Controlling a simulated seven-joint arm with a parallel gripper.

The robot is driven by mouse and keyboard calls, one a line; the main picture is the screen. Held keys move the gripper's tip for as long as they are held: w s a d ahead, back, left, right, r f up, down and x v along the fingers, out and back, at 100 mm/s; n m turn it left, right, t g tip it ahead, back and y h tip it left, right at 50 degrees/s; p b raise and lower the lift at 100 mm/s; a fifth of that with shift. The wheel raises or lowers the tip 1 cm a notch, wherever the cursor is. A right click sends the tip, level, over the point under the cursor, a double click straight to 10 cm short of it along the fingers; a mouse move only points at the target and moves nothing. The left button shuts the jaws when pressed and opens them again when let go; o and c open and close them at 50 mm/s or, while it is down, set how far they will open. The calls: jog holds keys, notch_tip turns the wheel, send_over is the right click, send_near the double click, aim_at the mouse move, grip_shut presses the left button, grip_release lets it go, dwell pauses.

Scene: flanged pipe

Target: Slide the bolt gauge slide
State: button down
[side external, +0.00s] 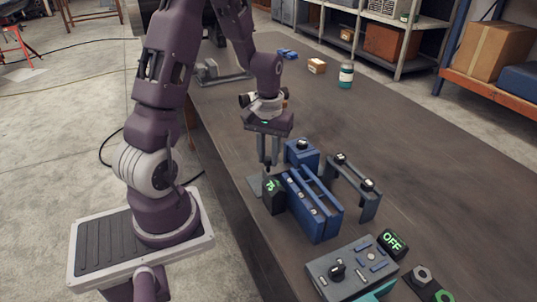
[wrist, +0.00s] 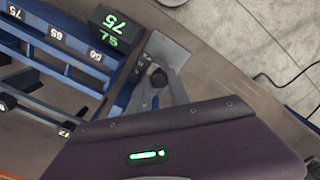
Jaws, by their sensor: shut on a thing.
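The bolt gauge (side external: 318,205) is a blue block with long parallel rails and small white number tags on the dark table. In the wrist view, the gauge's rails (wrist: 45,62) run across the upper left, with tags that appear to read 75, 65 and 50. A black display (side external: 272,190) at its near left corner shows a green 75; it also shows in the wrist view (wrist: 115,25). My gripper (side external: 268,168) points down at the gauge's left end, its fingers shut on a dark knob (wrist: 158,77), apparently the slide's. The grip is partly hidden.
A blue block (side external: 302,152) and a slotted grey-blue stand (side external: 352,185) are close right of my gripper. A control box (side external: 350,270) and an OFF display (side external: 392,242) stand in front. A teal-labelled jar (side external: 345,76) is far back. The table's right side is mostly clear.

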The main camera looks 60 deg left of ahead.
jog(key=shift+s, duration=1.25)
jog(key=c, duration=1.2)
grip_release()
jog(key=shift+s, duration=0.1)
jog(key=shift+r, duration=0.1)
notch_tip(320, 180, up, 7)
